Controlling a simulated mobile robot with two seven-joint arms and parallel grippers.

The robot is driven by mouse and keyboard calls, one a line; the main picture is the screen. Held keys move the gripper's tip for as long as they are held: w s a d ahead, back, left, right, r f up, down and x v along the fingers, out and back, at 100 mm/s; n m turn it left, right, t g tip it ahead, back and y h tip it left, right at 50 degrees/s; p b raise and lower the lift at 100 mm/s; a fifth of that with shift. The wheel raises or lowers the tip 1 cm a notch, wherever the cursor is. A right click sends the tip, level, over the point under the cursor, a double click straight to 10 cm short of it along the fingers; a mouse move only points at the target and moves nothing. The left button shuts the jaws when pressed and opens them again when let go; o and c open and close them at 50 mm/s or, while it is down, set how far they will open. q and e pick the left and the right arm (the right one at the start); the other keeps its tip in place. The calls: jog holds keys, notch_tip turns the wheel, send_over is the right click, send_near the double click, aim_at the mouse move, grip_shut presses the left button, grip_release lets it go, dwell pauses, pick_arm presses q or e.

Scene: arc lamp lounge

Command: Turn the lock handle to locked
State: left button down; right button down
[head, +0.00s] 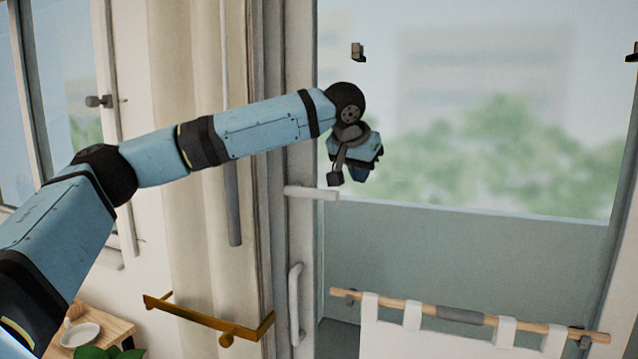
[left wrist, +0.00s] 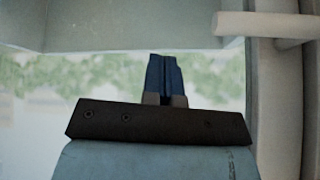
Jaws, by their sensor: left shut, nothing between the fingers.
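A pale lever handle (head: 312,193) sticks out level to the right from the white door frame, above a vertical pull handle (head: 295,303). I take the lever to be the lock handle. It also shows at the top right of the left wrist view (left wrist: 262,25). My left gripper (head: 360,172) is just above and to the right of the lever's free end in the head view, apart from it in the wrist view. Its blue fingers (left wrist: 167,78) are shut with nothing between them. My right gripper is not in view.
A beige curtain (head: 195,180) hangs left of the door frame, with a brass-coloured rail (head: 208,318) low in front. A wooden rod (head: 400,303) with white cloth hangs at lower right. A wooden table (head: 110,327) with a white dish stands at lower left.

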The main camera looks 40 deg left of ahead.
pick_arm(q)
jog(key=s+a+r+n+y, duration=0.1)
jog(key=s+a+r+n, duration=0.2)
jog(key=s+a+r, duration=0.2)
jog(key=a+r, duration=0.3)
jog(key=r, duration=0.1)
jog(key=shift+s+a+r+b, duration=0.15)
jog(key=shift+a+r+b, duration=0.05)
jog(key=shift+r+b, duration=0.15)
jog(key=shift+f, duration=0.15)
jog(key=p, duration=0.1)
send_over(320, 191)
jog(key=f, duration=0.7)
jog(key=shift+w+f, duration=0.2)
jog(key=shift+f, duration=0.05)
notch_tip(320, 191, down, 4)
jog(key=shift+s+r, duration=0.1)
jog(key=shift+r, duration=0.15)
jog(key=shift+s+f, duration=0.15)
jog(key=shift+f, duration=0.4)
jog(key=shift+p, duration=0.4)
